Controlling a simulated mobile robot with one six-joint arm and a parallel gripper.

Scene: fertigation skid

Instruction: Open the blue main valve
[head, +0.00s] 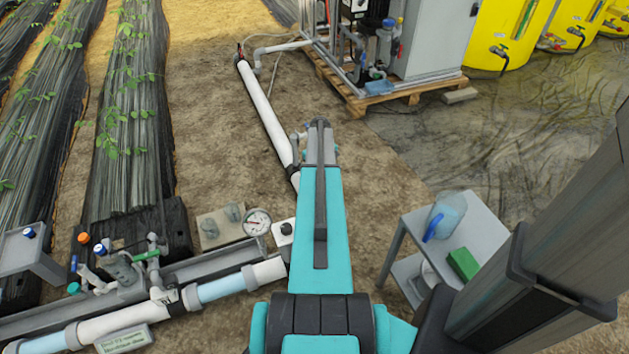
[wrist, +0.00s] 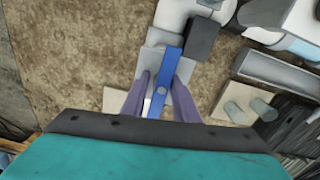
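The blue main valve's lever (wrist: 168,68) shows in the wrist view as a long blue bar with a round bolt, over a light grey body. It points roughly up and down the picture. My gripper (wrist: 163,82) has its two purple fingers apart, one on each side of the lever. A gap shows on the left side; the right finger is very close to the lever, and I cannot tell if it touches. In the head view my arm hides the lever and the fingers.
White pipe (head: 265,115) runs back to the skid on a wooden pallet (head: 355,98). A pressure gauge (head: 257,222) and a manifold with small valves stand at left.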

